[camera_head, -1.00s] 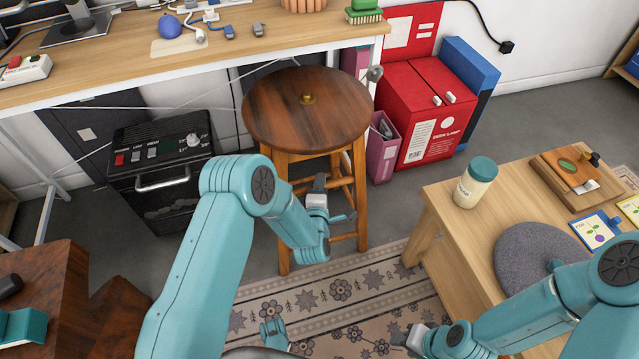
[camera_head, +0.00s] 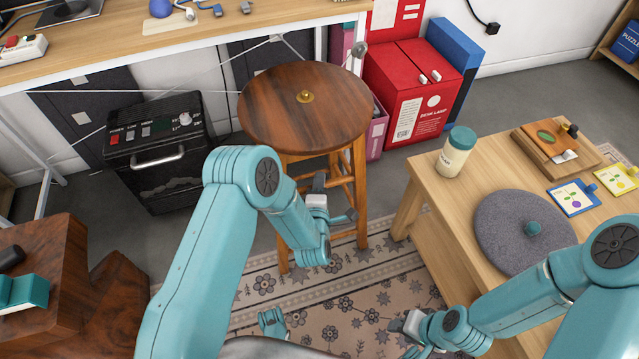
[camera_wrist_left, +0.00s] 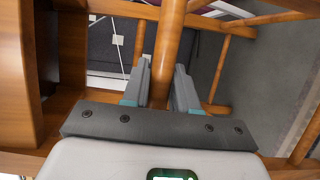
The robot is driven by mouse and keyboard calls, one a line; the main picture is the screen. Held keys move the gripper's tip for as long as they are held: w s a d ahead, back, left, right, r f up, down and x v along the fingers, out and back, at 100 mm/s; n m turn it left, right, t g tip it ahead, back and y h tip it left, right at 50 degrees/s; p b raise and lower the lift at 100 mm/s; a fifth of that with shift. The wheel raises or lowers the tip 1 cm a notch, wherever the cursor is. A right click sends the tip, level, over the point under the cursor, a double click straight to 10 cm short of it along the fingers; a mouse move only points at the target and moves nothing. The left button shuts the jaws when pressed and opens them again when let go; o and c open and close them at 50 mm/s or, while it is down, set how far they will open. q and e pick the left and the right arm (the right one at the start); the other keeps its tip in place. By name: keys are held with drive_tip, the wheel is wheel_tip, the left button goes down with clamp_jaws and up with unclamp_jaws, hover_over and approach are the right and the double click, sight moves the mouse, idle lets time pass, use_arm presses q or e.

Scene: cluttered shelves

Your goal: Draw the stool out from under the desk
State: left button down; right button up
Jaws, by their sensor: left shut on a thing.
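The wooden stool (camera_head: 275,112) stands upright, with a round dark brown seat and lighter orange-brown legs. Its seat shows in front of the desk's (camera_head: 190,47) front edge in the head view. My left gripper (camera_head: 319,182) is below the seat among the legs. In the left wrist view, its grey fingers (camera_wrist_left: 163,88) are on either side of a round wooden bar (camera_wrist_left: 170,42) of the stool, shut on it. My right gripper (camera_head: 398,324) is low over the patterned rug, away from the stool; its jaw gap is too small to tell.
A black heater (camera_head: 158,165) stands left of the stool. A low wooden table (camera_head: 425,190) with a jar (camera_head: 456,152) is close on the right. The rug (camera_head: 350,290) in front is mostly clear.

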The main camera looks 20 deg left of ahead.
idle(0.3)
use_arm(q)
drive_tip(key=c, duration=1)
unclamp_jaws()
drive_tip(key=p+v, duration=0.1)
drive_tip(key=v, duration=1.5)
drive_tip(key=shift+s+d+r, duration=0.1)
drive_tip(key=shift+s+r, duration=0.05)
